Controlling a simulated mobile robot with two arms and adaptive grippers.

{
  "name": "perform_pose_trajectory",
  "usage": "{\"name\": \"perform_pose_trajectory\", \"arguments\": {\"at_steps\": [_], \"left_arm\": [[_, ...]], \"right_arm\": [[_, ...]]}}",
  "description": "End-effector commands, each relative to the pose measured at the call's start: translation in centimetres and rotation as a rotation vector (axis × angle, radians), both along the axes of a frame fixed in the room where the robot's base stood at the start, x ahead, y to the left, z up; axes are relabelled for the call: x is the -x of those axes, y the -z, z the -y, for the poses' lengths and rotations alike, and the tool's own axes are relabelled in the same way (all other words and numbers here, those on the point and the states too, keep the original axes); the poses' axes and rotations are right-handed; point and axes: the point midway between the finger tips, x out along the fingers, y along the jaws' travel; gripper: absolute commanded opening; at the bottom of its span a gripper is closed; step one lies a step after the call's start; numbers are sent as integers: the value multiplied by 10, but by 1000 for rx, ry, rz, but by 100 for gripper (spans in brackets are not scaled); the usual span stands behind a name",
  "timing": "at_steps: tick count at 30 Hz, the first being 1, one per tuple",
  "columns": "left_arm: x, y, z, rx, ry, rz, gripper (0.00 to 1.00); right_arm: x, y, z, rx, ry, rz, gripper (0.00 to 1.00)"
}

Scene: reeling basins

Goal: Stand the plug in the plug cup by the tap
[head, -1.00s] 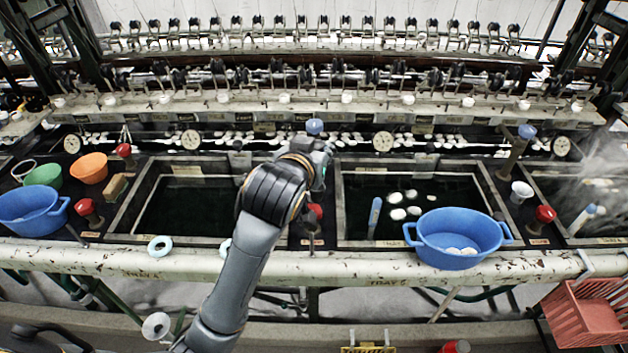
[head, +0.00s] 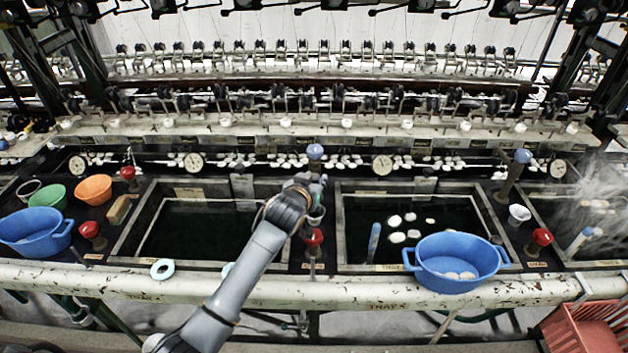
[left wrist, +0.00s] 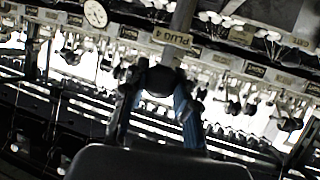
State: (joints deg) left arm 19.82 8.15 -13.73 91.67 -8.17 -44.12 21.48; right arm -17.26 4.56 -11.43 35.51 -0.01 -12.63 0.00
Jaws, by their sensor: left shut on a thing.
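My left gripper (head: 314,184) is above the dark strip between the two middle basins. In the left wrist view its fingers (left wrist: 160,100) are shut on a small dark plug (left wrist: 160,82). The plug is hard to make out in the head view. A small pale plug cup (head: 316,216) shows just below the gripper, partly covered by it. The tap with a blue knob (head: 315,152) stands just behind the gripper. I cannot tell whether the plug touches the cup. A "PLUG 4" label (left wrist: 170,37) shows beyond the fingers. My right gripper is not in view.
A red knob (head: 313,236) stands just in front of the cup. A blue tub (head: 456,270) sits on the front edge at right. Another white cup (head: 519,213) is further right. The left basin (head: 190,230) holds dark water. Steam rises at far right.

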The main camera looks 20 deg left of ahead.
Motion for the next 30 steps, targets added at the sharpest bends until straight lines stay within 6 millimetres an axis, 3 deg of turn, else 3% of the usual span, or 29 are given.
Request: {"name": "perform_pose_trajectory", "arguments": {"at_steps": [16,17,19,30], "left_arm": [[0,11,0,0,0,4,0],[0,10,0,0,0,2,34],[0,10,0,0,0,2,49],[0,6,0,0,0,3,51]], "right_arm": [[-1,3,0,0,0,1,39],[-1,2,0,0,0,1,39],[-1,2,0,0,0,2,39],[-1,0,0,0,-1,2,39]]}}
